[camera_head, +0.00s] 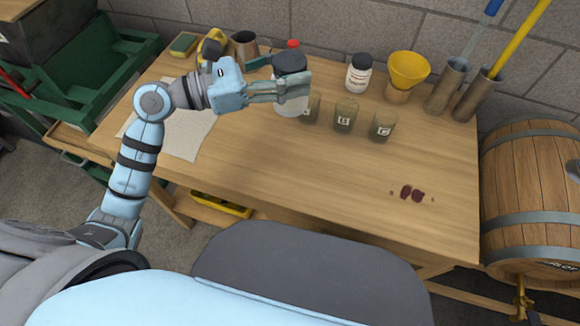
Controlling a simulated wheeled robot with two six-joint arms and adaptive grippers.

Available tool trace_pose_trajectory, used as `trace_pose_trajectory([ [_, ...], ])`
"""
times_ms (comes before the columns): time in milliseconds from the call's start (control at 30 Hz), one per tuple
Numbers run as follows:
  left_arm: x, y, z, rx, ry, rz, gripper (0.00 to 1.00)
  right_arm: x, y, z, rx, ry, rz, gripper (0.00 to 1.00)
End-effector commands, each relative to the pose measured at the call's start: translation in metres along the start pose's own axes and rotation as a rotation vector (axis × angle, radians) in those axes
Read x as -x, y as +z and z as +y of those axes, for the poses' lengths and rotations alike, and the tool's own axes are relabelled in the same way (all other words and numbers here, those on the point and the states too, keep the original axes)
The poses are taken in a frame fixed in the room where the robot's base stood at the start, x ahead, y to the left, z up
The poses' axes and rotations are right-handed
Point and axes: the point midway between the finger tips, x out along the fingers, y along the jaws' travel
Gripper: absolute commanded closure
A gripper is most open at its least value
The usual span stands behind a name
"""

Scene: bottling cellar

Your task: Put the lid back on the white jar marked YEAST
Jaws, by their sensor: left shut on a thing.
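My left gripper (290,90) reaches in from the left over the back of the table. It is shut on a round dark lid (289,62), which shows just above and behind the fingers. A white jar (291,108) shows below the fingers, largely covered by them. Its marking is hidden, so I cannot read YEAST on it. From this angle I cannot tell whether the lid touches the jar or is held above it. My right gripper is not in view.
Several small labelled glasses (345,116) stand close to the right of the jar. A dark-capped white bottle (358,75) and a yellow funnel (408,71) stand behind. Dark red stains (412,193) mark the right front. The middle of the wooden table (300,170) is clear.

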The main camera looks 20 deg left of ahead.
Motion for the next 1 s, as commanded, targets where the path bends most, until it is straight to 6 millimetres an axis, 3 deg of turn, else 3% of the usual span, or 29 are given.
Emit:
trace_pose_trajectory([
  [367, -0.002, -0.002, 0.002, 0.001, 0.005, 0.001, 1.0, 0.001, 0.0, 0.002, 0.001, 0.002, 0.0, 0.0],
  [467, -0.002, -0.022, 0.002, 0.004, 0.007, 0.002, 1.0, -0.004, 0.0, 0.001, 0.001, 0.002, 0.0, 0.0],
  [800, -0.003, -0.115, 0.001, 0.004, 0.007, 0.001, 1.0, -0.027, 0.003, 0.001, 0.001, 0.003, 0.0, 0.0],
  [1000, -0.003, -0.15, 0.001, 0.001, 0.006, 0.001, 1.0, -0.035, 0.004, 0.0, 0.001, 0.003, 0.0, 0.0],
])
